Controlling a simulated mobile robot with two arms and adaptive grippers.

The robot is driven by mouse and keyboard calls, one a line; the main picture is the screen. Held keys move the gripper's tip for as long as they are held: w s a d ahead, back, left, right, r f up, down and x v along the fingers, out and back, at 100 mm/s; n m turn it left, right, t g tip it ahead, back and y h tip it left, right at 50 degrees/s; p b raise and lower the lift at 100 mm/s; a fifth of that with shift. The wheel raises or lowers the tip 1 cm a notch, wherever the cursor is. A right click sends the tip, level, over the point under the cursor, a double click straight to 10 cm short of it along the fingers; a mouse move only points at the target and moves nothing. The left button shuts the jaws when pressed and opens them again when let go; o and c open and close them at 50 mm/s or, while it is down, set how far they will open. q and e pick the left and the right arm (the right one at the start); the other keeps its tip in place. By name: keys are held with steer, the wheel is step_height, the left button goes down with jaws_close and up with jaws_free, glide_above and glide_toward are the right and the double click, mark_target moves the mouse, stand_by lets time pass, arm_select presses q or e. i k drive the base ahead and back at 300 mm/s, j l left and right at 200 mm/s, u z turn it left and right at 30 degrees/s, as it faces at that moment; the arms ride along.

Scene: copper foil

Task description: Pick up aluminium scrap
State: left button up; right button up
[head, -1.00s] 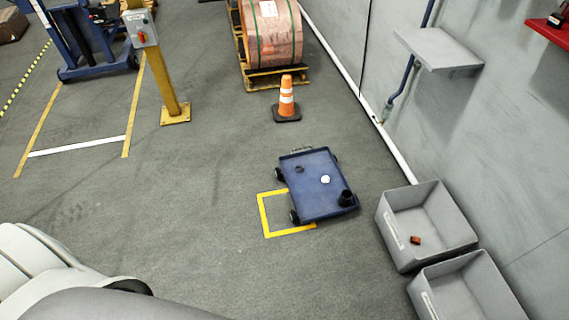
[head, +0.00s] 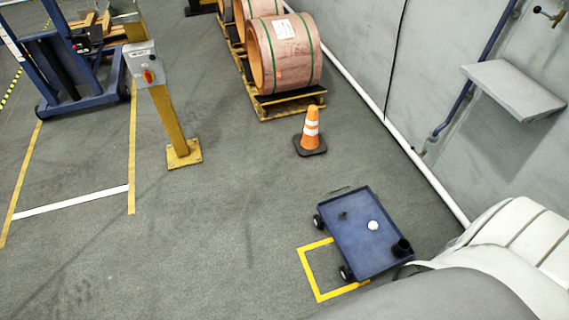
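A small whitish, crumpled-looking round piece (head: 373,225), which may be the aluminium scrap, lies on the top of the blue cart (head: 358,248). A black cup-like thing (head: 402,248) stands at the cart's near right corner. A small dark piece (head: 343,215) lies on its left part. Neither of my grippers is in view. A pale part of my own arm fills the lower right corner, close to the cart's near right end.
A yellow floor mark (head: 312,275) borders the cart's left side. An orange cone (head: 310,132) stands beyond it, before copper coils (head: 285,52) on a pallet (head: 290,102). A yellow control post (head: 170,120) stands left. The middle floor is open; a grey wall shelf (head: 514,88) juts out right.

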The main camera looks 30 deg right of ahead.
mark_target(343, 216)
steer(key=i+j+z, duration=0.15)
steer(key=i, duration=0.35)
steer(key=i+z, duration=0.1)
steer(key=i, duration=0.4)
steer(key=i+j+z, duration=0.15)
steer(key=i, duration=0.35)
steer(key=i+z, duration=0.3)
steer(key=z, duration=0.15)
steer(key=i+j+z, duration=0.15)
steer(key=z, duration=0.3)
steer(key=i+j+z, duration=0.25)
steer(key=z, duration=0.2)
steer(key=i+j+z, duration=0.3)
steer(key=z, duration=0.15)
